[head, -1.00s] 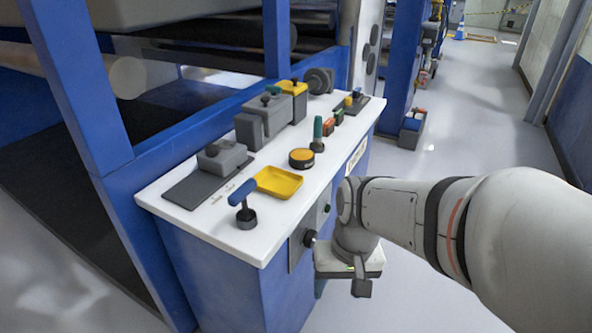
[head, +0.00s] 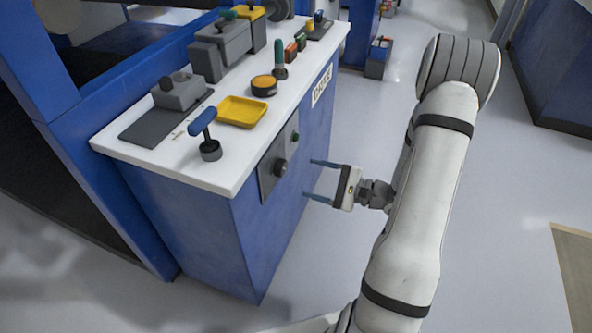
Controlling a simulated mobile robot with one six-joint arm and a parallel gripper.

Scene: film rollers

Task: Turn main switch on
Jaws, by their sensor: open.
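A grey panel (head: 267,182) is set in the blue side of the console, below the white top. It carries a dark round knob (head: 281,168) low at its middle and a smaller dark button or knob (head: 295,137) nearer its far upper end. I cannot tell from any lettering which control is the main switch. My gripper (head: 309,179) is open and empty, its two bluish fingers pointing left at the console side. The fingertips are just right of the dark round knob and look apart from it. The exact gap cannot be told.
On the white console top (head: 228,178) stand a blue-handled lever (head: 203,124), a yellow tray (head: 242,111), an orange button (head: 264,86), a green-handled lever (head: 279,60) and a grey block (head: 220,50). The floor right of my arm is clear.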

